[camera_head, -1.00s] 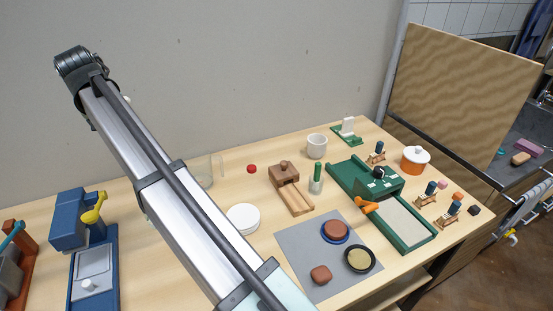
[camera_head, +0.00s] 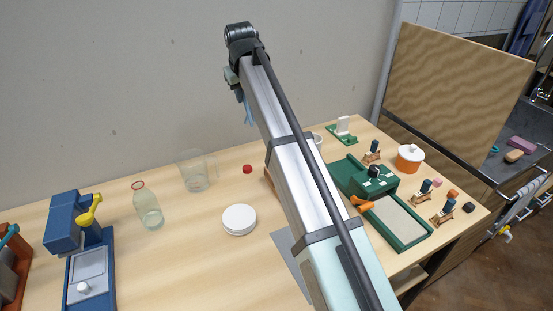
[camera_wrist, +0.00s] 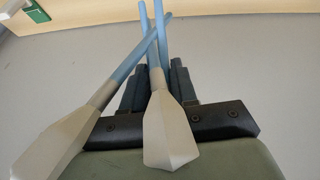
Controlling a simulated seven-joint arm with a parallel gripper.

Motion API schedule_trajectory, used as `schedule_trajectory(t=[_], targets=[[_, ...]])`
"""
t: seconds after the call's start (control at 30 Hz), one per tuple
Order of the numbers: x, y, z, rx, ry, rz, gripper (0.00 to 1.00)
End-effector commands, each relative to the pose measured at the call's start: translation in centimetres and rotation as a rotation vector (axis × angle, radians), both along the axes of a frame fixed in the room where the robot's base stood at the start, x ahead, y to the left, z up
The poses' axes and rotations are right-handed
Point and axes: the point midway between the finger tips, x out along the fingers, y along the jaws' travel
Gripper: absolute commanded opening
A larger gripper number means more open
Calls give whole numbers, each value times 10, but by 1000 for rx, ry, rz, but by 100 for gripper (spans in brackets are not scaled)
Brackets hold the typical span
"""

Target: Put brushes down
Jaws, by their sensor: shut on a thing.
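The brushes (camera_wrist: 168,125), with blue handles and pale grey-beige heads, fill the middle of the wrist view. Their handles cross, and I cannot tell exactly how many there are. My gripper (camera_wrist: 158,85) has its dark fingers shut around them. In the head view my gripper (camera_head: 240,92) is high in front of the wall, above the back of the table. The blue handles (camera_head: 248,112) hang below it, clear of the tabletop. The fingertips are too small to make out there.
A glass jug (camera_head: 192,170), a bottle (camera_head: 148,208), a white round lid (camera_head: 239,219) and a red cap (camera_head: 247,169) stand left of my arm. A green press (camera_head: 370,180) and an orange pot (camera_head: 410,158) stand right. Bare table lies between bottle and lid.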

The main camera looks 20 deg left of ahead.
Motion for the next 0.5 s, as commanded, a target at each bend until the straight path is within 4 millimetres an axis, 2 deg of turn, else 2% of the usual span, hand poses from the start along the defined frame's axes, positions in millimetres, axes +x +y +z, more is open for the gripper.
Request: schedule_trajectory(t=[0.03,0.1,0.3,0.33,0.5], targets=[[10,-16,0,0,-2,-7,0],[21,-32,0,0,-3,-12,0],[43,-67,0,-1,-8,-20,0],[45,-71,0,-1,-9,-22,0],[43,-69,-27,-2,-8,-19,0]])
